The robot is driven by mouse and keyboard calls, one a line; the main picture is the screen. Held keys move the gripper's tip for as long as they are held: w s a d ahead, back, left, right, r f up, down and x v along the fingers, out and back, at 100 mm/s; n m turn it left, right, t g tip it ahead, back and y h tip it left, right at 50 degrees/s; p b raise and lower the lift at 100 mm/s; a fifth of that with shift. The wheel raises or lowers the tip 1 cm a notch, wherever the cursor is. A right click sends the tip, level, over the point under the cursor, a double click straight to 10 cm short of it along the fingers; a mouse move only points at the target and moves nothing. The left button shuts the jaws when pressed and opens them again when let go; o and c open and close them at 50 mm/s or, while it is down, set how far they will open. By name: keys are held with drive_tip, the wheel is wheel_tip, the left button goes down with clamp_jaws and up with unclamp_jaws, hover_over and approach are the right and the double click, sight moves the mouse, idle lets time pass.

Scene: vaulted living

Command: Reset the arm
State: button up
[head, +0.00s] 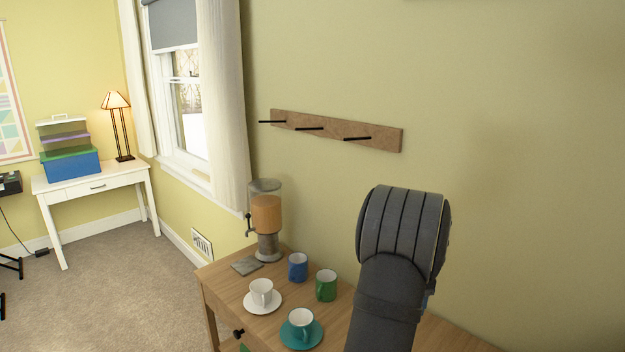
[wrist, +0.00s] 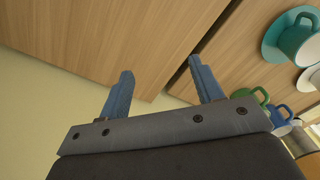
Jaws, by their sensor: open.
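My gripper (wrist: 161,68) shows in the wrist view with its two blue fingers spread apart and nothing between them. Wood surfaces lie beyond the fingertips. In the head view my dark arm rises at the right, in front of the wall, and hides the gripper and part of the wooden cabinet (head: 225,289).
On the cabinet are a drink dispenser (head: 266,215), grey slab (head: 247,266), blue mug (head: 297,267), green mug (head: 326,286), white cup (head: 261,291) on a saucer, and teal cup (head: 301,319) on a saucer. A peg rack (head: 385,138) hangs above. Open carpet lies left.

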drive_tip(key=a+f, duration=0.3)
drive_tip(key=a, duration=0.9)
drive_tip(key=a+f, duration=0.4)
drive_tip(key=a, duration=0.8)
drive_tip(key=shift+a+f, duration=0.3)
drive_tip(key=shift+a, duration=0.05)
drive_tip(key=s+d+r+m+t+h, duration=0.25)
drive_tip(key=s+d+r, duration=0.35)
drive_tip(key=d+r, duration=0.65)
drive_tip(key=s+d+r+m+t+h, duration=0.1)
drive_tip(key=s+d+r+t+h, duration=0.15)
drive_tip(key=s+r, duration=0.45)
drive_tip(key=s+d+r+m+t+h, duration=0.15)
drive_tip(key=s+d+r, duration=0.3)
drive_tip(key=s, duration=0.45)
drive_tip(key=s+a+f+y, duration=0.2)
drive_tip(key=s+a+f, duration=0.2)
drive_tip(key=s+a, duration=0.2)
drive_tip(key=s+a+f+g+y, duration=0.1)
drive_tip(key=s+a+f, duration=0.3)
drive_tip(key=s, duration=0.5)
drive_tip(key=a+y, duration=0.1)
drive_tip(key=a, duration=0.1)
drive_tip(key=shift+s+a+f, duration=0.25)
drive_tip(key=shift+a+f, duration=0.05)
drive_tip(key=shift+a, duration=0.1)
